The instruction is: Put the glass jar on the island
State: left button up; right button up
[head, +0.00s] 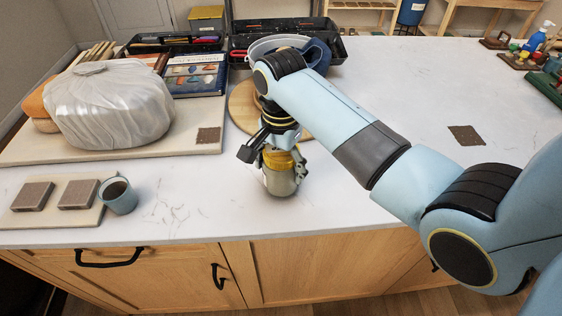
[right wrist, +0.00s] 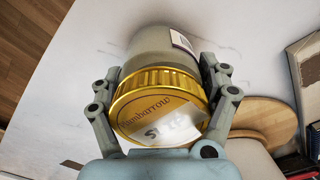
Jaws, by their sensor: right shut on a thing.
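The glass jar (head: 281,182) has a gold lid and a greyish body, and it is upright at the front of the island's white marble top (head: 370,200). My right gripper (head: 280,163) comes down over it from above and is shut on it around the lid. In the right wrist view the jar's gold lid (right wrist: 160,103) with a label fills the space between the two fingers. I cannot tell for sure whether the jar's base touches the top. My left gripper is not in view.
A round wooden board (head: 243,105) lies just behind the jar. A blue mug (head: 118,195) and sponge-like blocks on a board stand at the left. A plastic-wrapped lump (head: 108,105) sits behind them. The top to the right is mostly clear, under my right arm.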

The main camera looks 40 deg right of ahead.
jog(key=shift+w+f, duration=0.1)
jog(key=shift+f, duration=0.2)
jog(key=o, duration=1.7)
jog(key=shift+f, duration=0.1)
notch_tip(320, 180, up, 12)
jog(key=shift+r+b, duration=0.15)
jog(key=shift+b, duration=0.25)
jog(key=shift+s, duration=0.2)
